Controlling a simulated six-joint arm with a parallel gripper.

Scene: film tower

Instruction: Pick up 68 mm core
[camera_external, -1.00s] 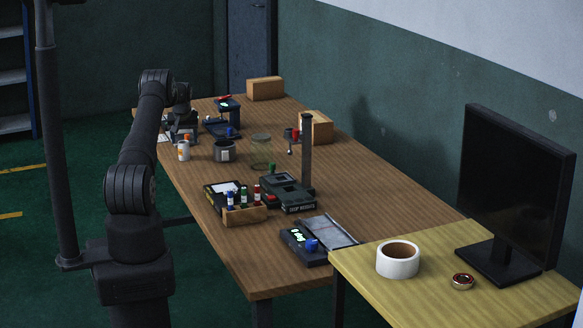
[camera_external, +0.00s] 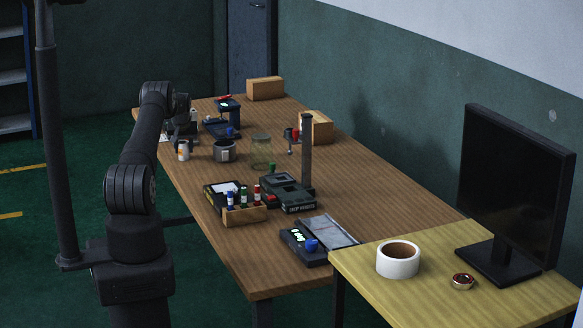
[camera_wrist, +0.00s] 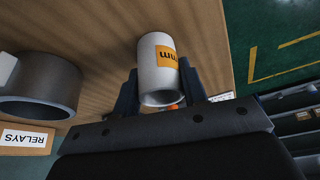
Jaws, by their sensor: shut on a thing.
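The 68 mm core is a white tube with an orange label (camera_wrist: 158,65), on which only "mm" is readable in the wrist view. My gripper (camera_wrist: 160,92) is shut on it, with one dark finger on each side. The tube's hollow end faces the camera. In the external view my gripper (camera_external: 180,130) is at the far left part of the wooden bench, small and partly hidden by my arm. I cannot make out the grip there.
A glass jar (camera_external: 261,152) and a dark post (camera_external: 307,150) stand farther right.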

